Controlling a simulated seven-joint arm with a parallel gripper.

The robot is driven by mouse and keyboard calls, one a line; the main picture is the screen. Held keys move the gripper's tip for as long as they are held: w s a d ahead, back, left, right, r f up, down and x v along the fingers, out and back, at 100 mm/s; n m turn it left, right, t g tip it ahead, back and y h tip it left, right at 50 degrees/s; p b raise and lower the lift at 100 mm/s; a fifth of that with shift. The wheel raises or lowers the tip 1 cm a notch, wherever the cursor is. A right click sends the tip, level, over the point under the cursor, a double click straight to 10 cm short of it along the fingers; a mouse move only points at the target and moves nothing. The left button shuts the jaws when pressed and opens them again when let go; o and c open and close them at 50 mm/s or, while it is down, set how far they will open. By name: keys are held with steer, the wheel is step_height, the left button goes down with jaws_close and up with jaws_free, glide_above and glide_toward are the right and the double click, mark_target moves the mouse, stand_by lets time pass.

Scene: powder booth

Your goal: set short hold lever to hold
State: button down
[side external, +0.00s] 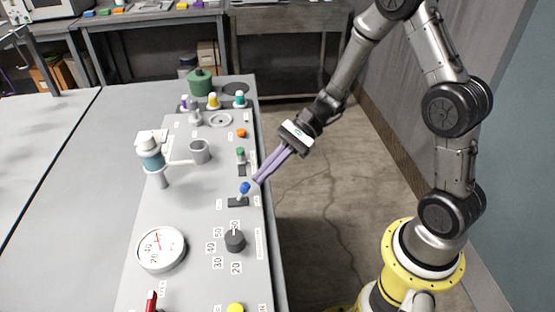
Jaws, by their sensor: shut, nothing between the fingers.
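A small lever with a blue knob (244,188) stands on a dark base plate (238,202) on the grey panel, near its right edge. A second small lever with a green tip (240,152) stands farther back. The labels beside both are too small to read, so I cannot tell which is the short hold lever or its setting. My gripper (257,182) has long purple fingers, shut and empty. Their tips are just right of the blue knob and close to it; I cannot tell whether they touch.
A dial knob (235,240) with number labels and a round gauge (161,249) lie nearer on the panel. An orange button (241,132) and coloured-capped bottles (213,101) are farther back. Open floor lies right.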

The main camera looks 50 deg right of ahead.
steer(key=shift+a+r, duration=0.25)
steer(key=shift+a, duration=0.55)
steer(key=shift+w+a+r+m+g+h, duration=0.3)
steer(key=shift+r+g+h, duration=0.1)
steer(key=shift+h, duration=0.3)
steer(key=shift+w+a+r+m+g+h, duration=0.3)
steer(key=shift+w+a+r+g+h, duration=0.15)
steer(key=shift+h, duration=0.35)
steer(key=shift+w+a+r+m+g+h, duration=0.2)
steer(key=shift+w+a+m+g+h, duration=0.25)
steer(key=shift+g+h, duration=0.45)
steer(key=shift+r, duration=0.15)
steer(key=shift+r, duration=0.65)
steer(key=shift+d, duration=0.1)
